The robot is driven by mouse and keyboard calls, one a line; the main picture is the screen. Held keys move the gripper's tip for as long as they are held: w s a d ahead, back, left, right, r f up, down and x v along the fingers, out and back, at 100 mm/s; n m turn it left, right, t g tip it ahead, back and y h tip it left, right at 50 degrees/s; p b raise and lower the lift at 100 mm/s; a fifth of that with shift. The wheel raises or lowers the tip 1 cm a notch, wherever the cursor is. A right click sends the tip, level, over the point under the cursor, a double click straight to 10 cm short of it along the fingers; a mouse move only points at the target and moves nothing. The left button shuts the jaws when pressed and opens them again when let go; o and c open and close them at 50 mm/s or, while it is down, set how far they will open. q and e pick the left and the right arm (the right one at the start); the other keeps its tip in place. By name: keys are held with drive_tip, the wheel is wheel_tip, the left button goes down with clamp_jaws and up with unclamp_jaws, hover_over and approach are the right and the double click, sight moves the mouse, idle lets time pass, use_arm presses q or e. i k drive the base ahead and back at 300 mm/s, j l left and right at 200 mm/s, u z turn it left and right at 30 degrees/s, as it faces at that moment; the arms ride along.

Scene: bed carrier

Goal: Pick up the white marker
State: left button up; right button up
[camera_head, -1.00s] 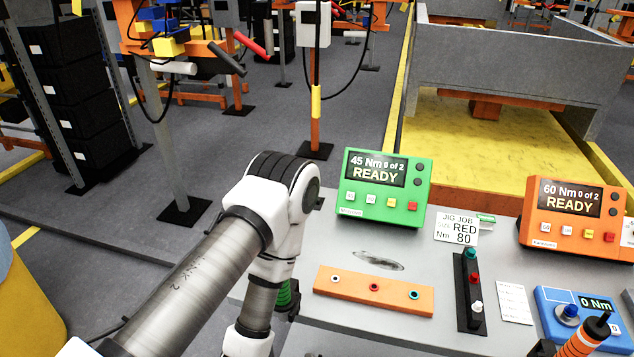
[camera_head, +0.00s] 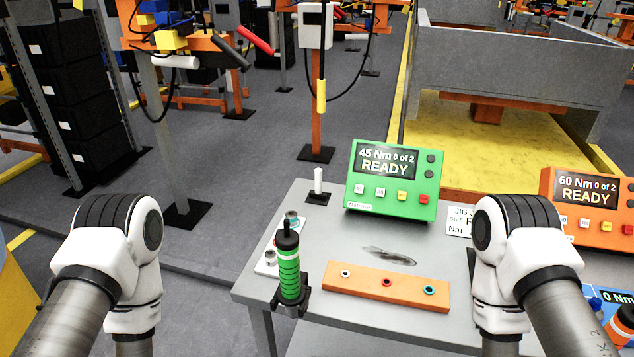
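A white, upright cylinder, seemingly the white marker (camera_head: 318,180), stands on a small black base at the back left corner of the grey table (camera_head: 322,225). It is just left of the green 45 Nm box. My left arm shows at the lower left and my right arm at the lower right. Both arms bend downward out of the picture, so both grippers are hidden below the frame. Neither visible arm part touches the white cylinder.
A green-banded screwdriver (camera_head: 289,270) stands in a black holder at the table's left front. Beside it is a white plate with small parts (camera_head: 268,259). An orange block (camera_head: 385,290), green box (camera_head: 395,180) and orange box (camera_head: 588,206) are on the table.

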sight(318, 172)
drive_tip(key=k+u, duration=0.3)
drive_tip(key=k+j+u, duration=0.15)
drive_tip(key=k+u, duration=0.15)
drive_tip(key=i+j+u, duration=0.25)
drive_tip(key=u, duration=0.15)
drive_tip(key=i+j+u, duration=0.1)
drive_tip(key=i+u, duration=0.85)
drive_tip(key=u, duration=0.15)
drive_tip(key=i+l+z, duration=0.1)
drive_tip(key=i+z, duration=0.3)
drive_tip(key=i, duration=0.15)
drive_tip(key=i+z, duration=0.4)
drive_tip(key=i, duration=0.15)
drive_tip(key=i+j+z, duration=0.35)
drive_tip(key=i, duration=0.2)
drive_tip(key=i+l+z, duration=0.2)
drive_tip(key=z, duration=0.25)
drive_tip(key=i+z, duration=0.7)
drive_tip(key=z, duration=0.25)
drive_tip(key=i+j+z, duration=0.15)
drive_tip(key=i+z, duration=0.15)
drive_tip(key=z, duration=0.15)
drive_tip(key=i+j+z, duration=0.25)
drive_tip(key=z, duration=0.2)
